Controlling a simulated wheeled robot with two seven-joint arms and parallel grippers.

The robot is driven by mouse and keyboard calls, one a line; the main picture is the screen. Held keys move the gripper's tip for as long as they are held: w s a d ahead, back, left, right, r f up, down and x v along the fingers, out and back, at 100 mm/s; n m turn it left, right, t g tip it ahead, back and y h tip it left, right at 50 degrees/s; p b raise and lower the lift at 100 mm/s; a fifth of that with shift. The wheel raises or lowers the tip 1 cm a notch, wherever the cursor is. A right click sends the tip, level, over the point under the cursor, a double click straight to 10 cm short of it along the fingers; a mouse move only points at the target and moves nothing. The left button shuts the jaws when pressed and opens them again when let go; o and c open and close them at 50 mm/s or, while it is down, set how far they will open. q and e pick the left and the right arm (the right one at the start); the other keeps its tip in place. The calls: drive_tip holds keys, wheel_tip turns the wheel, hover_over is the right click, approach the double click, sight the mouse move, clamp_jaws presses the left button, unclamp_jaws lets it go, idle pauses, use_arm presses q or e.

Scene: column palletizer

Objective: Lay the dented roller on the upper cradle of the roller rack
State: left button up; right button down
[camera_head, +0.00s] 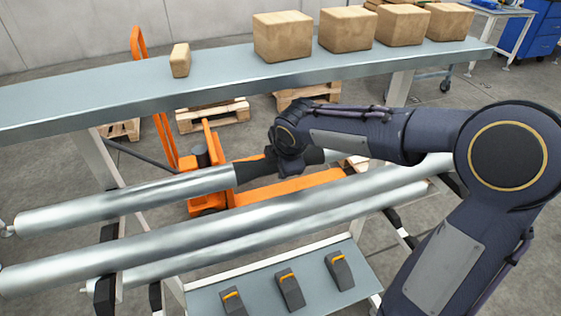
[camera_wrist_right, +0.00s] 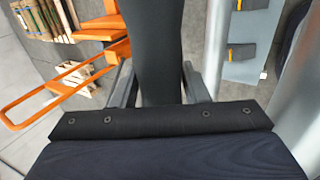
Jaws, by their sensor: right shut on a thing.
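My right gripper (camera_head: 268,166) comes in from the right in the head view, shut around the black middle sleeve (camera_head: 250,171) of a silver roller (camera_head: 150,195). In the right wrist view its fingers (camera_wrist_right: 160,88) stand on both sides of the dark sleeve (camera_wrist_right: 152,40). The roller lies slanted, its left end lower in the picture, its right part partly hidden behind the gripper. No dent can be made out. Black cradle arms of the roller rack (camera_head: 109,233) show just below the roller; I cannot tell whether it touches them. My left gripper is not in view.
Two more long rollers (camera_head: 210,236) (camera_head: 270,233) lie parallel, nearer me. A shelf below (camera_head: 255,298) holds several dark blocks with orange tops (camera_head: 290,288). An orange pallet jack (camera_head: 290,188) stands behind. A grey conveyor (camera_head: 110,84) carries cardboard boxes (camera_head: 283,37) across the back.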

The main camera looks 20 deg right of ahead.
drive_tip(key=shift+r, duration=0.15)
drive_tip(key=c, duration=0.7)
unclamp_jaws()
drive_tip(key=shift+s+f, duration=0.1)
drive_tip(key=shift+f, duration=0.1)
drive_tip(key=p+v, duration=0.1)
drive_tip(key=v, duration=0.7)
drive_tip(key=s+m+y+p, duration=0.1)
drive_tip(key=s+m+p, duration=0.1)
drive_tip(key=s+m, duration=0.4)
drive_tip(key=s+a+r+m+y+p, duration=0.1)
drive_tip(key=s+m+p, duration=0.2)
drive_tip(key=s+m, duration=0.3)
drive_tip(key=s+a+m+y+p, duration=0.1)
drive_tip(key=s+m+y+p, duration=0.1)
drive_tip(key=s+m, duration=0.5)
drive_tip(key=shift+s+r+p, duration=0.2)
drive_tip(key=shift+s+p, duration=0.1)
drive_tip(key=shift+s, duration=0.55)
drive_tip(key=shift+s+r+p, duration=0.2)
drive_tip(key=shift+s+p, duration=0.05)
drive_tip(key=shift+s, duration=0.6)
